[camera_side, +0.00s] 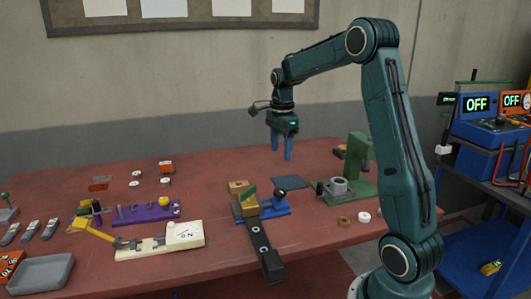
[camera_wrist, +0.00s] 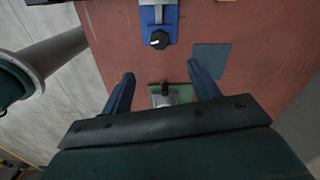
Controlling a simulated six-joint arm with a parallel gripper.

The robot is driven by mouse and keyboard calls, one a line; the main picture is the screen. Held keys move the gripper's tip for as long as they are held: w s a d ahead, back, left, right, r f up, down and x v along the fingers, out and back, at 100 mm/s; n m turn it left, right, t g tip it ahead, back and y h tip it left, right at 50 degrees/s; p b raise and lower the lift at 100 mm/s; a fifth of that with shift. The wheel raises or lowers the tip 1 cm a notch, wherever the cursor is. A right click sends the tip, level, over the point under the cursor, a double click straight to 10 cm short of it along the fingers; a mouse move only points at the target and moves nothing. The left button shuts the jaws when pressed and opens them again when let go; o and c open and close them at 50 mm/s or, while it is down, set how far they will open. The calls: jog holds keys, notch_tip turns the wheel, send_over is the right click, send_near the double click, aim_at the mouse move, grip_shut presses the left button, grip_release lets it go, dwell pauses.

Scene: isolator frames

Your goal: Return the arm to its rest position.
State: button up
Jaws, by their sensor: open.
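My gripper (camera_side: 282,149) is in the air well above the red table (camera_side: 90,225), its two blue fingers apart and pointing down, with nothing between them. In the wrist view my gripper (camera_wrist: 160,82) also shows open fingers. Beyond them lies a green-based fixture with a grey cylinder (camera_wrist: 165,97), partly hidden by the gripper body. My arm rises from its base at the right and bends over the table.
A purple rack (camera_side: 148,213), a white gauge board (camera_side: 185,236) and a grey tray (camera_side: 42,274) stand left. A blue cart (camera_side: 490,140) stands right.

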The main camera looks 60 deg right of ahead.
dwell(0.3)
jog(key=s+a+r+n+t, duration=0.1)
jog(key=s+a+r+n, duration=0.25)
jog(key=a+n, duration=0.35)
jog(key=s+a+r+n+t, duration=0.1)
jog(key=s+a+r+n, duration=0.25)
jog(key=a, duration=0.55)
jog(key=s+a+f+n+t, duration=0.1)
jog(key=s+a+n+t, duration=0.2)
jog(key=s+a+n, duration=0.7)
jog(key=s+n, duration=0.2)
jog(key=n, duration=0.2)
jog(key=shift+s+t, duration=0.3)
jog(key=shift+s, duration=0.05)
jog(key=shift+a, duration=0.1)
